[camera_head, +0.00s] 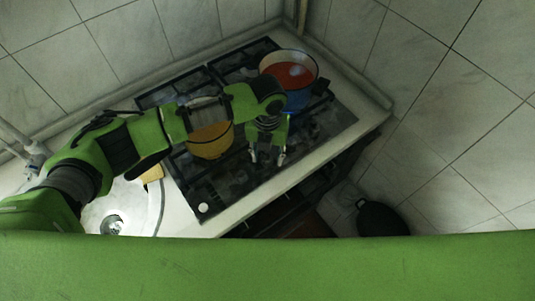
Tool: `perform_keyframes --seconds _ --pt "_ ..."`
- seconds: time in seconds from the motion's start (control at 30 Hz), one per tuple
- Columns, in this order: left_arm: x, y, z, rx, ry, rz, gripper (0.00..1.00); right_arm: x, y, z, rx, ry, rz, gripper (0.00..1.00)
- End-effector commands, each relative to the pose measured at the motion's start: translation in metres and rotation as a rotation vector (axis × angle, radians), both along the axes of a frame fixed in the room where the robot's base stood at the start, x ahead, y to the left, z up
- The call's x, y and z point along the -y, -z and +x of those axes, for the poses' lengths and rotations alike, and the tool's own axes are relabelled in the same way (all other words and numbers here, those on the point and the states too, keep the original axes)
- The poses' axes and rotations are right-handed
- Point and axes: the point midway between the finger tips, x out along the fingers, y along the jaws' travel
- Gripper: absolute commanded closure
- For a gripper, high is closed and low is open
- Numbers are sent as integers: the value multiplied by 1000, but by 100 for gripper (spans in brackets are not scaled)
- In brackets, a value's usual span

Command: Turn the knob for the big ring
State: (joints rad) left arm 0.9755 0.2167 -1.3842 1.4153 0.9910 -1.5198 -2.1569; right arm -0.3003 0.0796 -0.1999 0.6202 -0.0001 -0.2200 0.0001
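The dark gas hob (325,122) sits in a pale counter in the corner. One round white knob (203,208) shows at the hob's front left corner. I cannot make out other knobs or tell which one belongs to the big ring. My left gripper (267,161) points down over the front part of the hob, right of the white knob and apart from it. Its two pale fingertips are spread with nothing visible between them. My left arm crosses the hob and hides part of it. My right gripper is not in view.
A blue enamel pot (303,98) with red contents stands at the back right of the hob. A yellow pot (209,146) stands left of my gripper, partly under my arm. A sink (98,211) lies at left. Tiled walls bound the corner.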

Motion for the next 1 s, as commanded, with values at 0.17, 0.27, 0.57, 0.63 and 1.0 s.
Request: perform_keyframes --seconds 0.17,0.27,0.57,0.63,1.0 --pt "0 -2 0 0 0 0 59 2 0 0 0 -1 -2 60" --pt "0 -10 0 1 0 0 59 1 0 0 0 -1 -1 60" --pt "1 -71 1 4 2 -3 59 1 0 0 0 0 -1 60" --pt "0 -85 1 4 0 -2 59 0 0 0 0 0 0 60" --pt "0 -120 0 0 0 0 59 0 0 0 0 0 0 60"
